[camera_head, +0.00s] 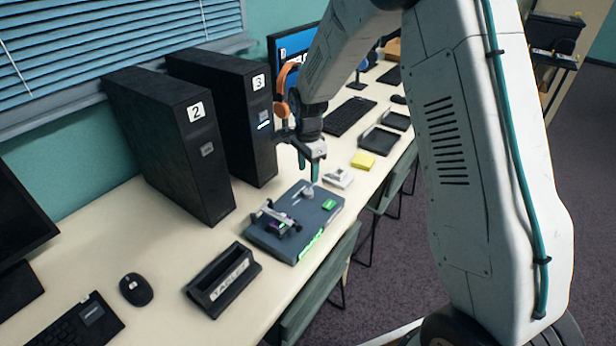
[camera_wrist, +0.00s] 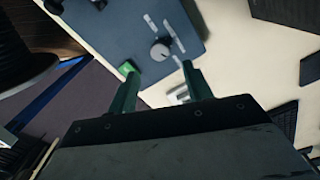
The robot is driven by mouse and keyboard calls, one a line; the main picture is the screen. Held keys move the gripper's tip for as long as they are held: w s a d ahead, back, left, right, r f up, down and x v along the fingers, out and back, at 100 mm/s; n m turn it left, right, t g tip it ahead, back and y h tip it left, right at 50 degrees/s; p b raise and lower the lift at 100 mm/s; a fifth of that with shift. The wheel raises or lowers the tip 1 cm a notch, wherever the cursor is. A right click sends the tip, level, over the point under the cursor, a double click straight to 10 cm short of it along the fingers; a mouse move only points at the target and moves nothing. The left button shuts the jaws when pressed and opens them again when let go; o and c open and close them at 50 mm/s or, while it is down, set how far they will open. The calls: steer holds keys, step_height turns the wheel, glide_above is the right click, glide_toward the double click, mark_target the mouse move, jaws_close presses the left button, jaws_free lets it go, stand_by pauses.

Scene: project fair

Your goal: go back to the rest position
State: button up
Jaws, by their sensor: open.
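My gripper (camera_head: 309,170) hangs above the far edge of a dark blue-grey control box on the desk. In the wrist view its two green fingers (camera_wrist: 158,82) are apart with nothing between them. The control box (camera_head: 270,238) carries a grey knob, a green button (camera_head: 329,204) and a small wheeled device (camera_head: 278,217). In the wrist view the knob (camera_wrist: 160,51) and the green button (camera_wrist: 127,68) lie just beyond the fingertips. My arm reaches across the right of the head view and hides part of the desk's far end.
Black towers marked 2 (camera_head: 165,150) and 3 (camera_head: 232,120) stand along the wall, left of my gripper. A black labelled holder (camera_head: 223,280) and a mouse (camera_head: 136,289) lie nearer. Yellow notes (camera_head: 363,161) and black trays (camera_head: 380,140) lie beyond. Chairs (camera_head: 318,285) line the desk's right edge.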

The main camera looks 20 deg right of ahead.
steer(key=shift+r, duration=0.1)
stand_by(0.4)
steer(key=shift+s+n, duration=0.15)
steer(key=shift+n, duration=0.25)
steer(key=s+d+r+n, duration=0.1)
steer(key=s+r+n, duration=0.4)
steer(key=s, duration=0.7)
steer(key=s+d+r+n+t, duration=0.1)
steer(key=s+r+n, duration=0.3)
steer(key=s+r, duration=0.6)
steer(key=s+d+r+n, duration=0.1)
steer(key=s+r+n, duration=0.4)
steer(key=s, duration=1)
step_height(320, 180, up, 3)
steer(key=shift+s+d+r+n, duration=0.1)
steer(key=shift+s+d+n, duration=0.05)
steer(key=shift+s+n, duration=0.2)
steer(key=shift+c, duration=0.3)
